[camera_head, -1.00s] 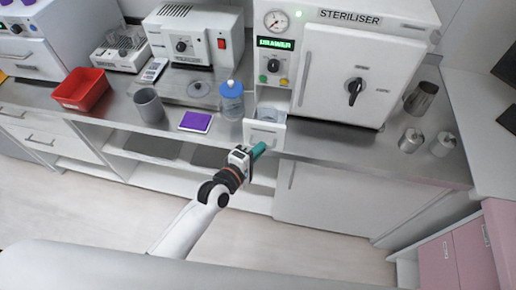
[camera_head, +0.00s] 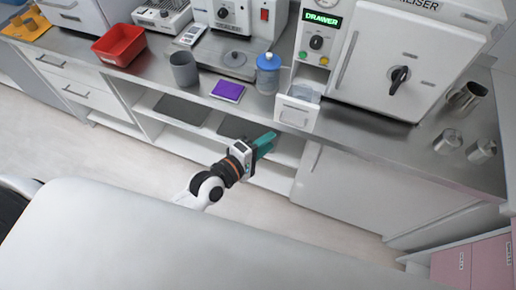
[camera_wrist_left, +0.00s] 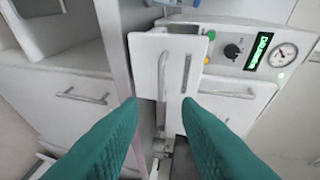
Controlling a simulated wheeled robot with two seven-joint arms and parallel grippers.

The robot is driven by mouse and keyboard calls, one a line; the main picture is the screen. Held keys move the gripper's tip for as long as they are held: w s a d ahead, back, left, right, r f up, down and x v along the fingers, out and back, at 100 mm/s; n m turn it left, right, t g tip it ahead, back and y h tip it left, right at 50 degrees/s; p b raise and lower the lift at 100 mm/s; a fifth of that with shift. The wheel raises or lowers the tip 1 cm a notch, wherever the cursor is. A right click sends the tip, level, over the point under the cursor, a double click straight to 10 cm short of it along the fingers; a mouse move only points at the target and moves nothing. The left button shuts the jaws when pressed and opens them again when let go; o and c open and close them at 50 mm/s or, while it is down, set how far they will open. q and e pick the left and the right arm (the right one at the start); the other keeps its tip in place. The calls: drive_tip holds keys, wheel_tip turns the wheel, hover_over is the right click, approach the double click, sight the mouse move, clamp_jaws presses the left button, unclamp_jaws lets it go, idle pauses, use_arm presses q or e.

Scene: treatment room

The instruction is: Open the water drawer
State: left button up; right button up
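The water drawer (camera_head: 296,115) is a small white drawer under the steriliser's control panel. It stands pulled out, with a clear container (camera_head: 304,94) inside. In the left wrist view its white front (camera_wrist_left: 176,48) with an upright bar handle (camera_wrist_left: 162,76) is ahead, between the lines of the fingers. My left gripper (camera_head: 269,141) is in front of and left of the drawer, apart from it. In the left wrist view its teal fingers (camera_wrist_left: 160,125) are wide apart with nothing between them. My right gripper is in neither view.
The steriliser (camera_head: 400,60) has a lit "DRAWER" display (camera_head: 322,19). A blue-capped bottle (camera_head: 268,76), purple pad (camera_head: 228,90), grey cup (camera_head: 184,70) and red tray (camera_head: 120,45) stand on the counter left of the drawer. Open shelves (camera_head: 183,111) lie below.

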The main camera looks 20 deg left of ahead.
use_arm(q)
drive_tip(key=shift+v, duration=1.55)
drive_tip(key=s+a+f+m+g+y+b, duration=0.1)
drive_tip(key=s+a+f+m+g+y, duration=0.15)
drive_tip(key=f, duration=0.75)
drive_tip(key=s+a+f+m+g+y+b, duration=0.1)
drive_tip(key=s+a+f+m+g, duration=0.15)
drive_tip(key=f, duration=0.85)
drive_tip(key=s+a+f+m+g+y, duration=0.1)
drive_tip(key=s+a+f+m, duration=0.15)
drive_tip(key=f, duration=0.75)
drive_tip(key=s+a+f+m+g+y+b, duration=0.1)
drive_tip(key=s+a+f+m+g, duration=0.1)
drive_tip(key=s+f, duration=0.7)
drive_tip(key=s+a+f+m+g+y+b, duration=0.1)
drive_tip(key=s+a+f+m+g, duration=0.1)
drive_tip(key=s+f+m+g, duration=0.3)
drive_tip(key=s+f+m, duration=0.1)
drive_tip(key=s+f, duration=0.3)
drive_tip(key=s, duration=0.7)
drive_tip(key=shift+a+m+y, duration=0.15)
drive_tip(key=shift+m+y, duration=0.2)
